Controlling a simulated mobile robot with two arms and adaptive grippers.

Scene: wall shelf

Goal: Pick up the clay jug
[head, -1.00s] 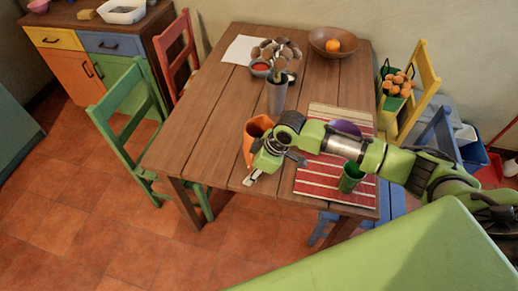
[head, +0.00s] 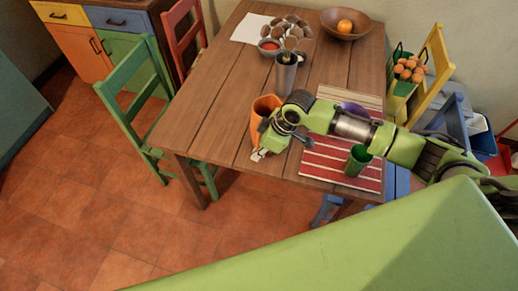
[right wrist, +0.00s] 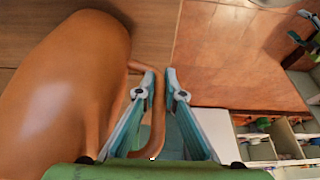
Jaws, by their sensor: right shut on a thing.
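The clay jug (head: 263,106) is orange-brown and stands at the front edge of the wooden table in the head view, partly hidden by my right arm. In the right wrist view its rounded body (right wrist: 65,85) fills the left side. My right gripper (right wrist: 162,76) is beside the body, with its two fingers on either side of the jug's thin looped handle (right wrist: 158,115), shut on it. In the head view my right gripper (head: 263,152) is low at the jug's near side. My left gripper is not in view.
A grey vase (head: 286,75) stands behind the jug. A wooden bowl (head: 335,26) is farther back. The table's left part is clear.

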